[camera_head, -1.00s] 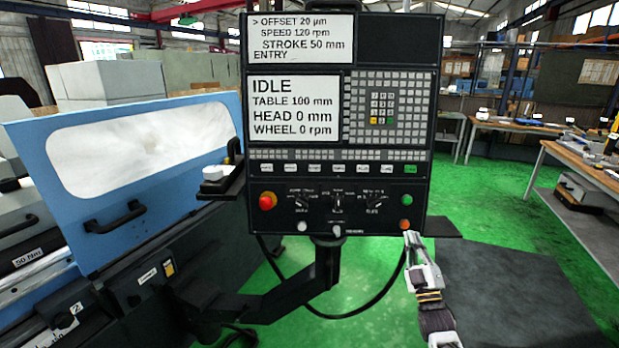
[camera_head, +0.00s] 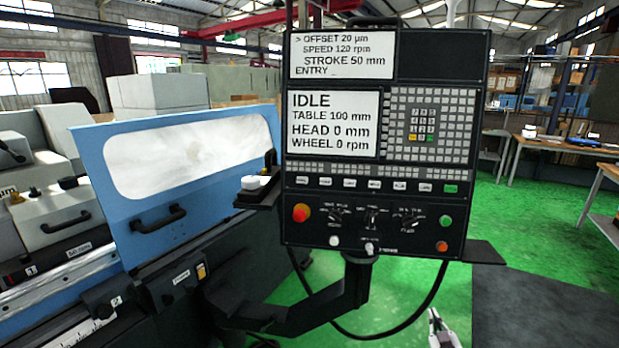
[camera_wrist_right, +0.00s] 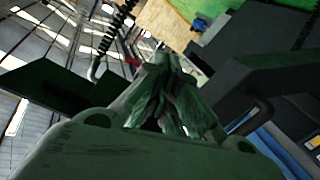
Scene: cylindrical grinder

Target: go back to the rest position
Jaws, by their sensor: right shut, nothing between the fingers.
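My right gripper (camera_head: 438,322) shows only as a small grey tip at the bottom edge of the head view, below and right of the control panel (camera_head: 384,140). It is apart from the panel. In the right wrist view its fingers (camera_wrist_right: 170,75) are together with nothing between them. My left gripper is in neither view. The panel's screen reads IDLE, table 100 mm, head 0 mm, wheel 0 rpm.
The grinder's blue door (camera_head: 90,150) with a window and black handle stands at left. A black support arm (camera_head: 290,318) and hanging cable are under the panel. Wooden workbenches (camera_head: 565,145) stand at right. Green floor (camera_head: 510,215) and a dark mat (camera_head: 540,305) are clear.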

